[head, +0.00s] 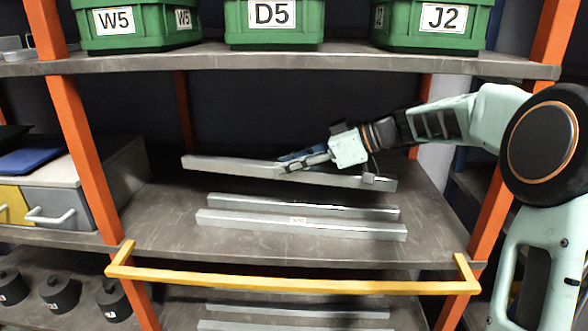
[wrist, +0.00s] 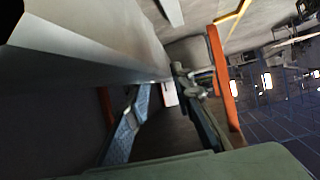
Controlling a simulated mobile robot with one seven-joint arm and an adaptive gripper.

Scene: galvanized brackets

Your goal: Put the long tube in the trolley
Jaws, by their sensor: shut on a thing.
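A long grey square tube (head: 235,168) is held over the middle shelf in the head view, its left end higher in the picture than its right. My gripper (head: 287,162) is shut on it near its middle, reaching in from the right. In the wrist view the tube (wrist: 90,50) runs large across the upper left, and my gripper's fingers (wrist: 160,92) are at its edge. Two similar tubes lie on the shelf in front, one behind (head: 300,206) and one nearer (head: 300,226) with a small label. I cannot make out a trolley in either view.
A yellow rail (head: 290,284) crosses the front of the shelf (head: 165,220) between orange posts (head: 80,150). Green bins (head: 275,35) stand on the shelf above. A drawer unit (head: 70,200) stands at left. More tubes (head: 300,310) lie below.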

